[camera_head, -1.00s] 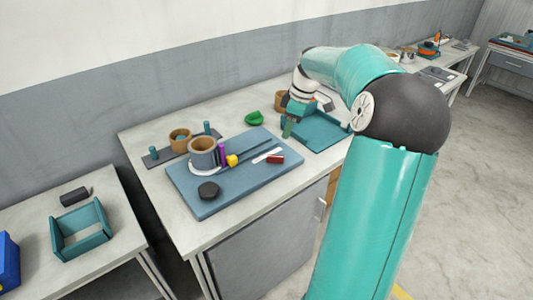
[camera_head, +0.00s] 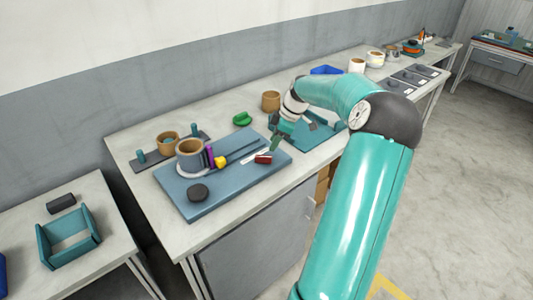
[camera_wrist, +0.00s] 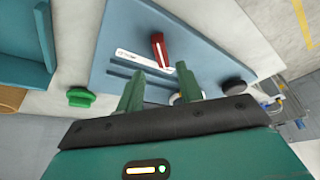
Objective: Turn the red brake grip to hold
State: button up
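The red brake grip (camera_head: 263,159) sits at the right end of the blue-grey board (camera_head: 180,195), beside a white strip (camera_head: 253,154).
A tan reel (camera_head: 190,155), a purple post (camera_head: 210,157) and a yellow piece (camera_head: 221,162) stand on the board's left part, with a black knob (camera_head: 197,192) in front. A green piece (camera_head: 242,119) and a tan cup (camera_head: 271,101) are behind. A teal tray (camera_head: 318,135) lies to the right.

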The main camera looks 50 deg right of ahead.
aim_at(266, 156)
jog(key=x, duration=0.6)
jog(key=shift+a+f, duration=0.1)
grip_shut()
